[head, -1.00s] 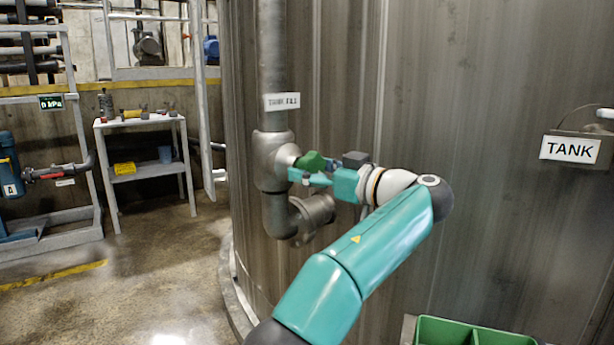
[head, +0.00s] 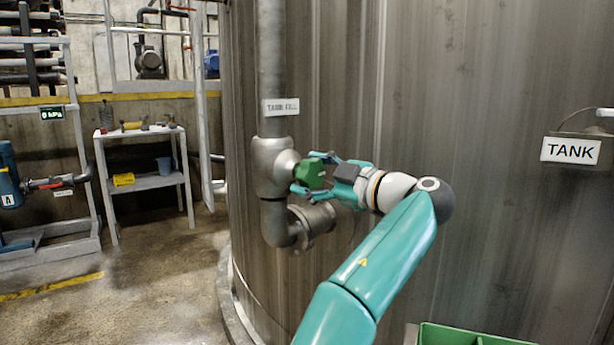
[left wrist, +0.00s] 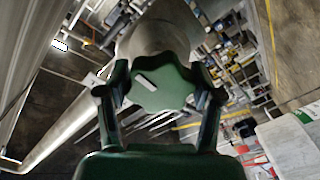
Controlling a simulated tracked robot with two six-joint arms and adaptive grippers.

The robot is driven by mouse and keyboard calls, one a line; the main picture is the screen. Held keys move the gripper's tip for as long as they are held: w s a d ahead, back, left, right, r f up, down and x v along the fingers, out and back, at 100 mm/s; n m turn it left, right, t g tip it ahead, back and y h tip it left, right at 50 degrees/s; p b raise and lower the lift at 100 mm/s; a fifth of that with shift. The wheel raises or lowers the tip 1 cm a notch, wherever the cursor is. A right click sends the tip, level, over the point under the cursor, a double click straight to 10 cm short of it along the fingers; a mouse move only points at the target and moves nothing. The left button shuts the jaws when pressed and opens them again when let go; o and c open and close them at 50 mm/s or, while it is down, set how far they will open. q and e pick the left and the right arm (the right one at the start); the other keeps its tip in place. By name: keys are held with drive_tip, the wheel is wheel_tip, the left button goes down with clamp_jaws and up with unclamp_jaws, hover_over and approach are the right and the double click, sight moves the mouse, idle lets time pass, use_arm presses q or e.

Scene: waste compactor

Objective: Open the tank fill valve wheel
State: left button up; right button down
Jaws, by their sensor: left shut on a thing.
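The green tank fill valve wheel (head: 310,173) sits on the right side of the grey valve body (head: 272,166), below the "TANK FILL" label (head: 281,107). My left gripper (head: 316,176) reaches it from the right and is shut on it, one finger above and one below. In the left wrist view the lobed wheel (left wrist: 160,87) has a pale bar mark on its face, tilted slightly. The gripper's fingers (left wrist: 160,105) press on its left and right rim. My right gripper is not in view.
The large metal tank (head: 450,90) stands behind my arm, with a "TANK" sign (head: 570,150) at right. A green bin (head: 470,336) is at the bottom right. A grey shelf table (head: 150,182) stands at left, with open floor before it.

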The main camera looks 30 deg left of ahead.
use_arm(q)
drive_tip(key=shift+w+d+f, duration=0.15)
drive_tip(key=shift+w+d, duration=0.05)
drive_tip(key=shift+w, duration=0.05)
drive_tip(key=o, duration=1)
drive_tip(key=shift+w, duration=0.1)
drive_tip(key=shift+o, duration=0.7)
drive_tip(key=shift+a, duration=0.1)
